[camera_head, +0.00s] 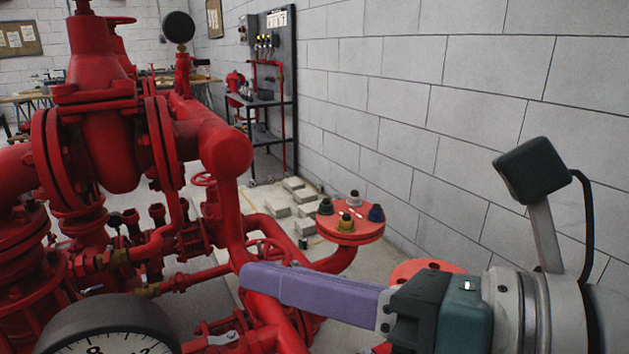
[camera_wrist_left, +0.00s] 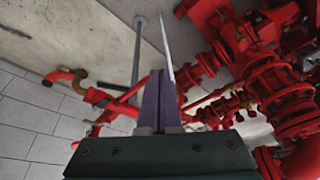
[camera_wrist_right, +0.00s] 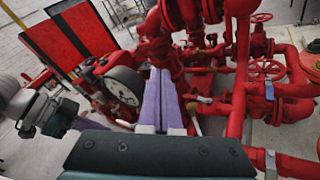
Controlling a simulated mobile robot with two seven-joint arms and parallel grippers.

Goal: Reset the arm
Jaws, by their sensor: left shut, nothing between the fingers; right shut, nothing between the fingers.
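My right gripper (camera_head: 250,280) comes in from the right in the head view, with its purple fingers shut and empty. It hangs in front of the red pipework. In the right wrist view its fingers (camera_wrist_right: 160,78) are closed together, pointing toward the red pumpset. My left gripper is not visible in the head view. In the left wrist view its purple fingers (camera_wrist_left: 160,80) are shut and empty, with red pipes beyond them and a thin metal rod beside them.
The red pumpset (camera_head: 110,150) fills the left side. A pressure gauge (camera_head: 105,330) is at the lower left. A round red flange (camera_head: 350,228) bears several small knobs. Grey blocks (camera_head: 280,208) lie on the floor. A block wall (camera_head: 450,120) bounds the right.

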